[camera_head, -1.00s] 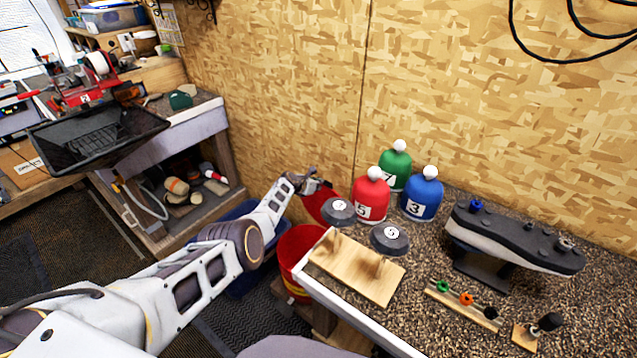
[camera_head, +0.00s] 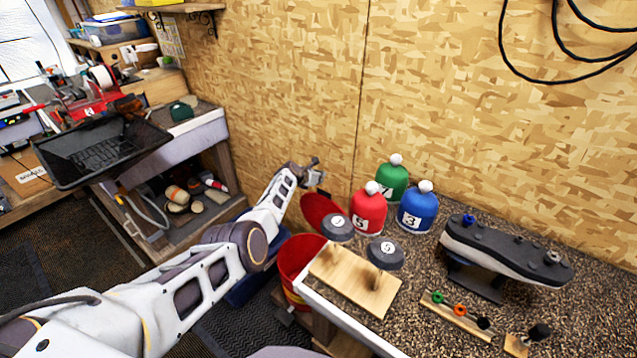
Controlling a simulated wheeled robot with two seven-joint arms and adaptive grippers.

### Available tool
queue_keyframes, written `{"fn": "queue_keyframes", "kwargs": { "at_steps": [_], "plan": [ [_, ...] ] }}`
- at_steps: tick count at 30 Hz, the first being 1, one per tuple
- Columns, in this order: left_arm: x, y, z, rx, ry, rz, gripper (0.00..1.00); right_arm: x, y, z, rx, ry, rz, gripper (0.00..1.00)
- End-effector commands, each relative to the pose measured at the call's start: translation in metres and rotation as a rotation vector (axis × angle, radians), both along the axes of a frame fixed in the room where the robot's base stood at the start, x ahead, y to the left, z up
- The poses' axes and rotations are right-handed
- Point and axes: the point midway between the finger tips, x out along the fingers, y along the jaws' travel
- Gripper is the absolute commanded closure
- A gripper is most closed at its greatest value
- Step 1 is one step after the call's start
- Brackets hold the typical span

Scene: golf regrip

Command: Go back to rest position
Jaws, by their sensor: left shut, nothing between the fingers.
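My left arm reaches in from the lower left. Its gripper (camera_head: 316,172) is shut and empty, raised in front of the wood-chip wall, above and left of the red head cover. The red cover (camera_head: 368,210), green cover (camera_head: 392,181) and blue cover (camera_head: 417,209), each with a white pompom, stand upright on the speckled bench (camera_head: 409,318). My right gripper is not in view.
A red bin (camera_head: 297,262) stands left of the bench, with a red lid (camera_head: 318,210) behind it. A black-and-white shoe-shaped holder (camera_head: 505,251) and a wooden rack (camera_head: 458,318) with coloured rings are at right.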

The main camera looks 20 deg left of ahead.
Motion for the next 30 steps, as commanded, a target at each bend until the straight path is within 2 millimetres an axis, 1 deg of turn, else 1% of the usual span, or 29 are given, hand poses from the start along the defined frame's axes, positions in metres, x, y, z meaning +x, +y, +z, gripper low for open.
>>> {"fn": "queue_keyframes", "kwargs": {
  "at_steps": [4,20,26,30],
  "plan": [
    [0.0014,-0.0004,0.0048,0.001,0.0,0.001,1.0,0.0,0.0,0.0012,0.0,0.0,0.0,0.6],
    [0.0015,-0.0005,0.0048,0.005,-0.002,-0.004,1.0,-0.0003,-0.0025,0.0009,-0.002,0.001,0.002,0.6],
    [0.0015,-0.0004,0.0048,0.064,-0.024,-0.047,1.0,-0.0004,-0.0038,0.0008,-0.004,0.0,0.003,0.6],
    [0.0021,0.0003,0.0052,0.152,-0.059,-0.109,1.0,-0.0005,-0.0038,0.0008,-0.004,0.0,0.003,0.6]
  ]
}}
